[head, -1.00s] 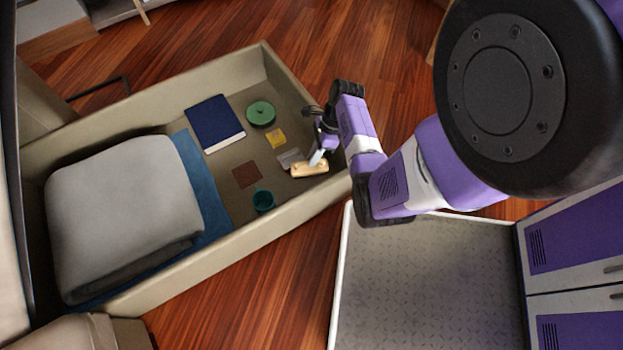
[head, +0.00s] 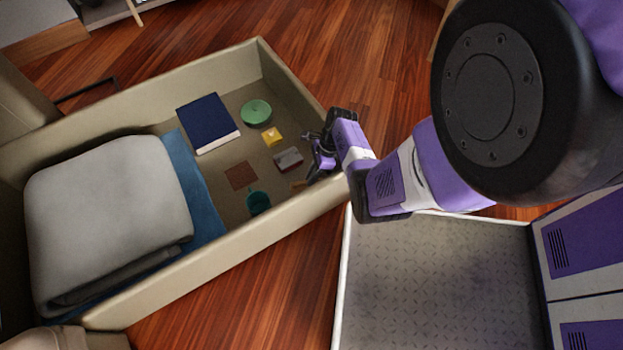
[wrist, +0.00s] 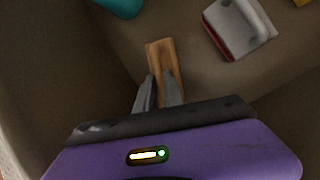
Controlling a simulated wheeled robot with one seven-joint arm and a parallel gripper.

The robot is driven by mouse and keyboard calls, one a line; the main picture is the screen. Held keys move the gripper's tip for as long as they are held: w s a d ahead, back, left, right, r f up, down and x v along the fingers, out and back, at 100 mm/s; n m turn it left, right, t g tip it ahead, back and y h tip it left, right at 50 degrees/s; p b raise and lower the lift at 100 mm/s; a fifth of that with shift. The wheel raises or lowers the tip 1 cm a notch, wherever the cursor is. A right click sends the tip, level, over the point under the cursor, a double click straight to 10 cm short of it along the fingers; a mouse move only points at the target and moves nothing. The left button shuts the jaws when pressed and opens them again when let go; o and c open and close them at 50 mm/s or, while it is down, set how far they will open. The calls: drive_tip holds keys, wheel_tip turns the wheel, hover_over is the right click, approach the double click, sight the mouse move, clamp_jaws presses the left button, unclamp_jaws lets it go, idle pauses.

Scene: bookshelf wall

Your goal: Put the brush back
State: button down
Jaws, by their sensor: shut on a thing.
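The brush, a light wooden piece (wrist: 161,55), is between the two grey fingers of my gripper (wrist: 160,80) in the wrist view. My gripper is shut on it. No bristles can be made out. In the head view my gripper (head: 312,176) is low inside the right end of the beige bin. Only a small tan end of the brush (head: 298,185) shows there, the rest hidden by my gripper. Whether the brush touches the bin floor, I cannot tell.
The beige bin (head: 215,283) has raised walls close around my gripper. Near it lie a red-and-grey item with a white top (head: 289,158), a yellow item (head: 273,137), a teal cup (head: 258,203), a brown square (head: 241,175), a green round item (head: 256,113), a blue book (head: 208,123) and a folded grey blanket (head: 110,215).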

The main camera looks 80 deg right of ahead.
drive_tip(key=c, duration=1.5)
unclamp_jaws()
drive_tip(key=shift+o, duration=0.2)
drive_tip(key=shift+r, duration=0.2)
drive_tip(key=p+v, duration=0.6)
drive_tip(key=v, duration=0.5)
drive_tip(key=shift+s+d+r, duration=0.15)
drive_tip(key=shift+s+r, duration=0.05)
drive_tip(key=shift+r, duration=0.1)
